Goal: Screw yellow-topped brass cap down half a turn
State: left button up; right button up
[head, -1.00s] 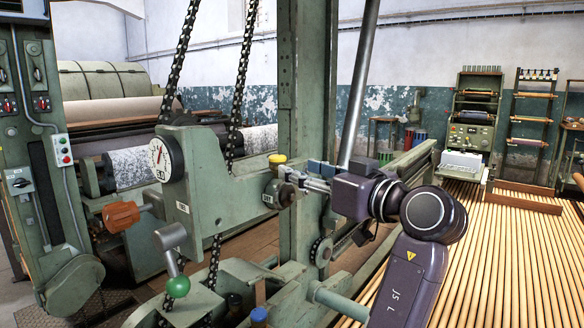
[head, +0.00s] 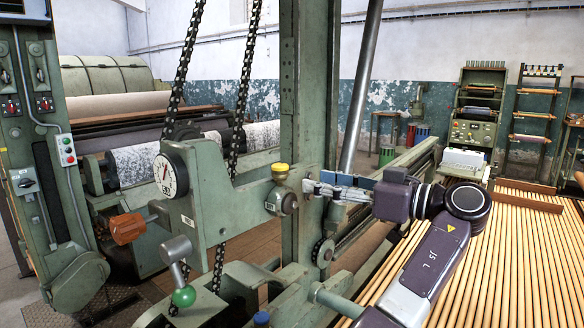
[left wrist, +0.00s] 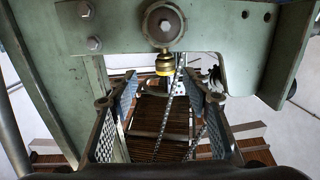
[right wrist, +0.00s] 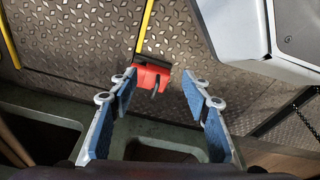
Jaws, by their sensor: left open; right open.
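My right gripper (right wrist: 163,93) is open and empty, seen only in the right wrist view, above a tread-plate floor.
A green post (head: 303,110) stands behind the cap. Chains hang left of it. A red-ended object (right wrist: 152,76) lies beyond my right fingers.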

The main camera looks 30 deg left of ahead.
aim_at(285, 177)
pick_arm(q)
jog(key=shift+n+g, duration=0.5)
jog(key=shift+g, duration=0.2)
jog(key=a, duration=0.8)
jog(key=shift+s, duration=0.3)
pick_arm(e)
jog(key=shift+s+d+f, duration=0.15)
jog(key=shift+s+f, duration=0.95)
jog(key=shift+f, duration=0.15)
pick_arm(q)
jog(key=c, duration=1.1)
jog(key=shift+f, duration=0.15)
jog(key=shift+c, duration=0.2)
jog(key=m+t+b, duration=0.1)
jog(key=t, duration=0.1)
jog(key=m+t+b, duration=0.1)
jog(key=t, duration=0.1)
jog(key=s+m+t+b, duration=0.1)
jog(key=m+t, duration=0.1)
jog(key=shift+h, duration=0.3)
jog(key=shift+m+t+b, duration=0.3)
jog(key=shift+m+t, duration=0.1)
jog(key=shift+t, duration=0.3)
pick_arm(e)
jog(key=w+r, duration=0.6)
jog(key=r, duration=0.6)
jog(key=shift+w+a+r+t, duration=0.2)
jog(key=shift+a+t, duration=0.1)
jog(key=shift+a, duration=0.1)
